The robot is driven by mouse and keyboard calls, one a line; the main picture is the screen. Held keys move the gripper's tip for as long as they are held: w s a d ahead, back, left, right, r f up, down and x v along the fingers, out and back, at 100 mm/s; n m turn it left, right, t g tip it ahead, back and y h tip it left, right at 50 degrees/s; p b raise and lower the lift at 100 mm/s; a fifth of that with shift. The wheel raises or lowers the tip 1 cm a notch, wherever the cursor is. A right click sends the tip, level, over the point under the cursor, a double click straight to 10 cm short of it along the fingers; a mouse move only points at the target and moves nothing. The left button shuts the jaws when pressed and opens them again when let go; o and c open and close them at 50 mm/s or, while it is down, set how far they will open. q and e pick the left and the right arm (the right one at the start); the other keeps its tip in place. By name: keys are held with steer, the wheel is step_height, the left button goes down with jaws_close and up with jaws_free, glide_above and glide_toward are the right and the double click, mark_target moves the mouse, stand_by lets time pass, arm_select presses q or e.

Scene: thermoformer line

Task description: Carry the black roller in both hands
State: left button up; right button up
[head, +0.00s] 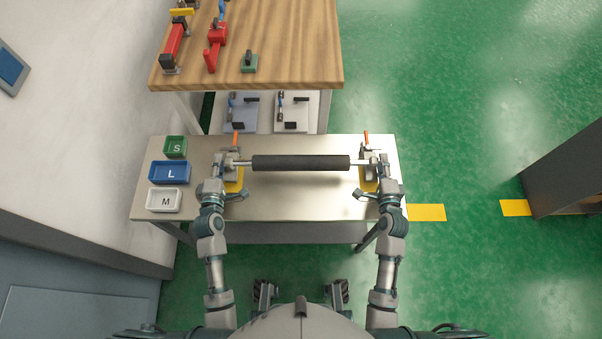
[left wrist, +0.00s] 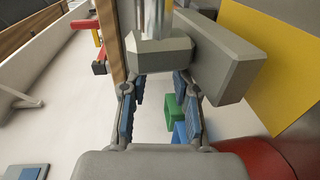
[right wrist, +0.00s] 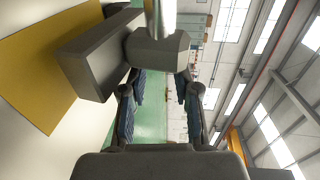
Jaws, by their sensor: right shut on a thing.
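The black roller (head: 301,163) lies level across the steel table in the head view, its bright shaft ends between two stands. A shadow falls below it on the tabletop. My right gripper (head: 373,163) is shut on the roller's right shaft end. My left gripper (head: 228,164) is at the left shaft end; its finger gap is hard to judge. A shaft with a grey angular block shows ahead of the fingers in the left wrist view (left wrist: 158,52) and right wrist view (right wrist: 157,48). The fingertips are partly hidden by these blocks.
Stands with yellow plates (head: 234,181) and orange-handled clamps (head: 367,138) flank the roller. Green S (head: 175,140), blue L (head: 155,180) and white M (head: 179,207) bins stand at the table's left. A wooden bench (head: 290,45) with tools is behind. Open green floor is at right.

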arm_select(q)
steer(key=shift+d+f, duration=0.1)
steer(key=shift+d, duration=0.6)
arm_select(e)
steer(key=shift+a, duration=0.7)
steer(key=shift+d, duration=0.1)
arm_select(q)
steer(key=shift+a, duration=0.6)
arm_select(e)
steer(key=shift+d, duration=0.6)
arm_select(q)
steer(key=o, duration=0.5)
steer(key=shift+a, duration=1.35)
arm_select(e)
steer(key=shift+d, duration=1.3)
steer(key=o, duration=0.5)
steer(key=shift+d, duration=0.1)
